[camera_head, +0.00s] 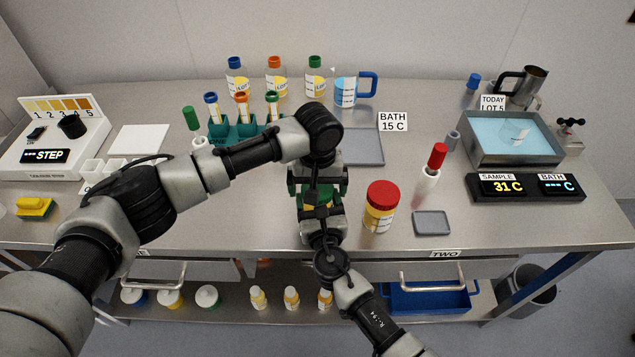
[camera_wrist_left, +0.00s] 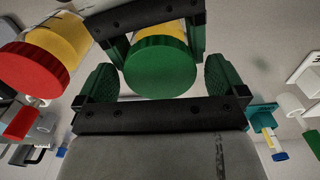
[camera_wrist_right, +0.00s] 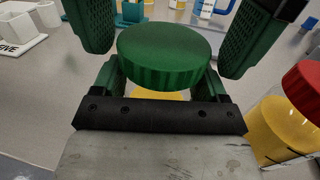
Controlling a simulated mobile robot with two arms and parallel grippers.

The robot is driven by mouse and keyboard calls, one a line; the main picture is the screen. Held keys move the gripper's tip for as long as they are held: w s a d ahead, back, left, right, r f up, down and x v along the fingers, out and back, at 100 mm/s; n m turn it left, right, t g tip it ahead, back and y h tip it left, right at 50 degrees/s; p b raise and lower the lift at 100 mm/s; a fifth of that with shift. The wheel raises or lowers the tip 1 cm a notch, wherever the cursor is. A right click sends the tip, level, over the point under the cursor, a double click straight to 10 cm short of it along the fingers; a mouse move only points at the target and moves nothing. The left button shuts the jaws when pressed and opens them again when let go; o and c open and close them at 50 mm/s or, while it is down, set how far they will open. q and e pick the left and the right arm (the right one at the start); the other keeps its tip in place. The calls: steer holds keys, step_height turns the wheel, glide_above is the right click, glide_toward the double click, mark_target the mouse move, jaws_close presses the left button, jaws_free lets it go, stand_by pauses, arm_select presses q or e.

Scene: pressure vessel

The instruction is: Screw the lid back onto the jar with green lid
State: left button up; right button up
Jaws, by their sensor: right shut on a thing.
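The green lid (camera_wrist_right: 165,58) sits level on top of its jar (camera_wrist_right: 158,95), which has yellow contents; both also show in the left wrist view, the lid (camera_wrist_left: 160,68) in front of the jar (camera_wrist_left: 163,36). My right gripper (camera_head: 322,213) is shut on the jar body below the lid. My left gripper (camera_wrist_left: 155,82) is open, with one finger on each side of the lid and a visible gap to it. It comes down from above in the head view, where the arms hide most of the jar. How far the lid is threaded cannot be seen.
A red-lidded jar (camera_head: 379,207) stands just right of the grippers, with a small grey tray (camera_head: 432,222) beyond it. A tube rack (camera_head: 232,132) stands behind to the left. A water bath (camera_head: 470,150) is at the right.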

arm_select(q)
steer(key=c, duration=0.9)
steer(key=shift+m, duration=1.7)
steer(key=o, duration=1)
steer(key=shift+c, duration=0.2)
steer(key=shift+r, duration=2.3)
